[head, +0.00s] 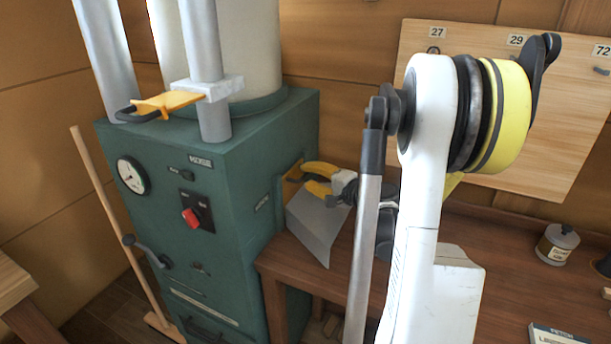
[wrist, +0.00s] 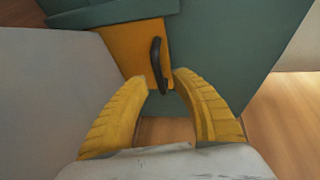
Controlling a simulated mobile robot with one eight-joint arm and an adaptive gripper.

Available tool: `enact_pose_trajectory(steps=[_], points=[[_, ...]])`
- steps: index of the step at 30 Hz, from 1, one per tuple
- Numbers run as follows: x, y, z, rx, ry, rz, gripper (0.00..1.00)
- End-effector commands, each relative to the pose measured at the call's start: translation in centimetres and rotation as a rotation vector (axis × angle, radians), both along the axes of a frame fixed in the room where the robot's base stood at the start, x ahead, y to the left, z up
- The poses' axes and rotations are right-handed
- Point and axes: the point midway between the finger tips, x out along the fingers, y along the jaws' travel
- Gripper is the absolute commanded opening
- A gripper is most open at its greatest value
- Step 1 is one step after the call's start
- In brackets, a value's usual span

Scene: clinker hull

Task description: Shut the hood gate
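An orange gate plate (wrist: 133,40) with a black loop handle (wrist: 157,62) is on the side of the green cabinet (head: 235,180), beside a grey sheet-metal hood (head: 315,228). In the head view the plate (head: 291,178) shows only in part behind my gripper. My gripper (wrist: 163,84) has yellow ribbed fingers and is open and empty. Its fingertips are on either side of the handle's lower end; I cannot tell whether they touch it. My gripper (head: 306,177) also shows in the head view. A second yellow gate plate (head: 168,103) with a black handle sticks out from a grey duct.
The grey hood (wrist: 55,100) is close on the left in the wrist view. A wooden bench (head: 290,262) stands right of the cabinet, with a labelled jar (head: 557,243) on it. A broom (head: 105,205) leans at the cabinet's left. A numbered board (head: 480,100) hangs behind my arm.

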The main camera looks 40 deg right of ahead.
Motion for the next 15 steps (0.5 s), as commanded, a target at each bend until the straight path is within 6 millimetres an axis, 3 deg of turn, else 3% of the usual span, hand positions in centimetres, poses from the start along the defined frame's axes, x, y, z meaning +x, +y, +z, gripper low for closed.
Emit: enact_pose_trajectory(steps=[9, 15], points=[[-7.0, 0.0, 1.3, 0.000, 0.000, -0.004, 0.32], [-9.5, 0.0, 1.7, 0.000, 0.000, -0.002, 0.32]])
